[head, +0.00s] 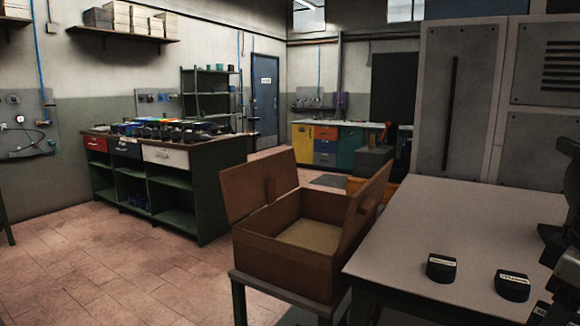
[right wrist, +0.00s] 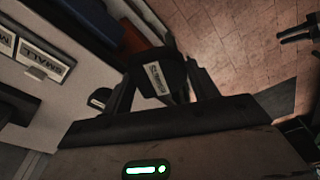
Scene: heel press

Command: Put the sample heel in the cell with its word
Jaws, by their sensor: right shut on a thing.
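In the right wrist view my right gripper (right wrist: 163,92) is shut on a black heel (right wrist: 158,72) with a white label; its word is too blurred to read surely. Another dark labelled piece (right wrist: 100,97) shows beside the left finger. A white label reading SMALL (right wrist: 45,55) is at the left, with part of another label beside it. In the head view two black labelled heels (head: 441,268) (head: 512,285) lie apart on the grey table (head: 440,210). Part of my right arm shows dark at the right edge. My left gripper is not seen.
A brown open box (head: 285,245) with raised flaps stands on a stand left of the table. A green workbench (head: 185,190) with dark items on top is further left. A grey cabinet (head: 480,90) stands behind the table. The tiled floor at the left is clear.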

